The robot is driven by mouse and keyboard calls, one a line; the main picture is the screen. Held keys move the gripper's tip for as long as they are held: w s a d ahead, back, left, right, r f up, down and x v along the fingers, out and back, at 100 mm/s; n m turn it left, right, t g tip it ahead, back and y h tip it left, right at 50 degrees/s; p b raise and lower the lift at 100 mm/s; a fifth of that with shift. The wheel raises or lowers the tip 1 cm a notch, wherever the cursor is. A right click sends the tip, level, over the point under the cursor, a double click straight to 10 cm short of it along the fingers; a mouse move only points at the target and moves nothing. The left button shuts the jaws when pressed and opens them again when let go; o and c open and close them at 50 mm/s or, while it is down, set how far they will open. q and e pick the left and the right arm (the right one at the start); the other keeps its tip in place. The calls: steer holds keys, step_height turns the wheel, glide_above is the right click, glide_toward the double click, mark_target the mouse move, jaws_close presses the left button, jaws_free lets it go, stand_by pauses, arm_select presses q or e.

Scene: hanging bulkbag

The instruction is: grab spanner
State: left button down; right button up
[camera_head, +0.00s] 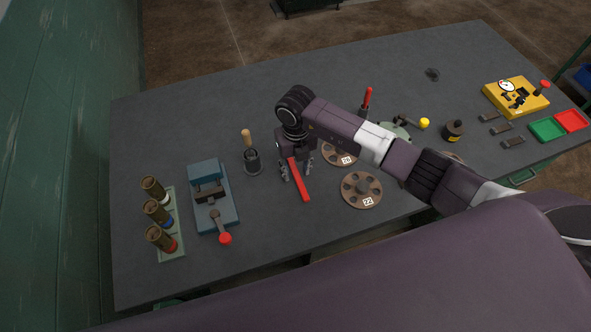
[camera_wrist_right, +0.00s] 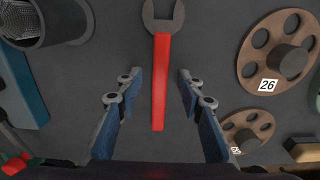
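The spanner (camera_head: 301,184) has a red handle and lies on the grey workbench (camera_head: 255,100). In the wrist view the spanner (camera_wrist_right: 160,95) points away, with its grey open-ended head at the top edge. My right gripper (camera_head: 298,174) is above the spanner in the head view, hiding its head. In the wrist view my right gripper (camera_wrist_right: 158,75) is open and empty, one blue-padded finger on each side of the red handle, with clear gaps. Whether the fingertips are at handle height I cannot tell. My left gripper is not in view.
Numbered brown discs (camera_head: 362,189) lie right of the spanner. A wooden-handled tool in a dark cup (camera_head: 253,161) and a blue vise-like device (camera_head: 211,196) stand to the left. Several brown cylinders (camera_head: 157,212) stand at far left. A yellow gauge box (camera_head: 515,97) is at far right.

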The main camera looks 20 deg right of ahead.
steer(key=shift+c, duration=0.7)
jaws_close()
